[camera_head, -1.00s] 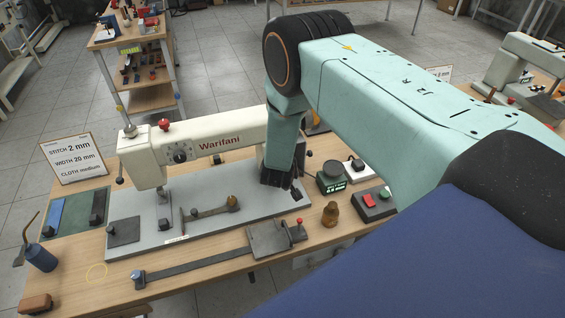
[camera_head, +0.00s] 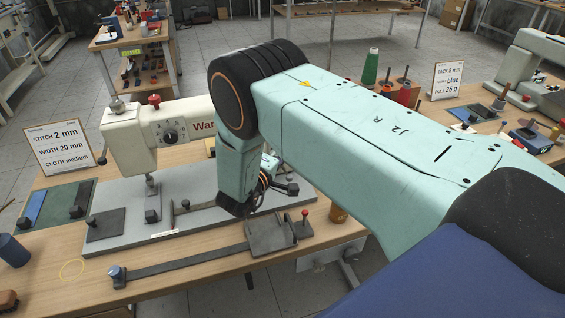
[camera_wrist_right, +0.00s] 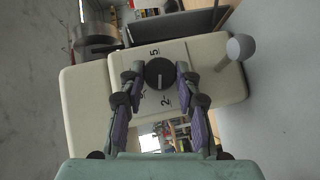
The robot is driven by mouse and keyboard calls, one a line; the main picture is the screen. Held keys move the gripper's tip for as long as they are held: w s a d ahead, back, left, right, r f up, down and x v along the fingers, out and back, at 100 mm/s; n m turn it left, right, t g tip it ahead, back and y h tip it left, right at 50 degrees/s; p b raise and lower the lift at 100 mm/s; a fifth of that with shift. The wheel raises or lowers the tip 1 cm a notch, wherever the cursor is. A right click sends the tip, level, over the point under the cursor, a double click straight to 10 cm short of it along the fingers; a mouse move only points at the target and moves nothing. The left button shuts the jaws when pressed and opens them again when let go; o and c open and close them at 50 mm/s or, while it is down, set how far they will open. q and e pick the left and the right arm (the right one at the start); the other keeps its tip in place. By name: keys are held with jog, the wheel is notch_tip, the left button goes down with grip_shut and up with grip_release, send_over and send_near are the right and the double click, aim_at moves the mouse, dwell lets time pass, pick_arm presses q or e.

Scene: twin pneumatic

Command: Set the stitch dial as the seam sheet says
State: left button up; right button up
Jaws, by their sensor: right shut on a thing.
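The seam sheet (camera_head: 58,148) stands at the left and reads STITCH 2 mm, WIDTH 20 mm, CLOTH medium. The cream sewing machine (camera_head: 128,143) stands on a grey plate; a round dial (camera_head: 170,134) shows on its head. In the right wrist view a dark round dial knob (camera_wrist_right: 160,72) with a light line sits on a cream face, with 5 and 2 printed beside it. My right gripper (camera_wrist_right: 160,76) is shut on this knob. My right arm hides the machine's right part in the head view, so I cannot tell whether both views show the same dial. My left gripper is out of view.
A flat bar with a metal block (camera_head: 270,232) lies along the bench front. A blue can (camera_head: 13,250) stands at the left edge. A second sheet (camera_head: 447,80), a green spool (camera_head: 371,67) and another machine (camera_head: 530,68) are at the right.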

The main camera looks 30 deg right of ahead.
jog(key=n+b, duration=0.1)
jog(key=h+b, duration=0.1)
jog(key=b, duration=0.1)
jog(key=shift+f+n+t+h, duration=0.25)
jog(key=shift+n+t+h, duration=0.05)
jog(key=shift+n, duration=0.1)
jog(key=shift+r, duration=0.1)
jog(key=o, duration=0.8)
jog(key=shift+d, duration=0.1)
jog(key=o, duration=0.4)
jog(key=shift+w, duration=0.1)
jog(key=shift+c, duration=0.2)
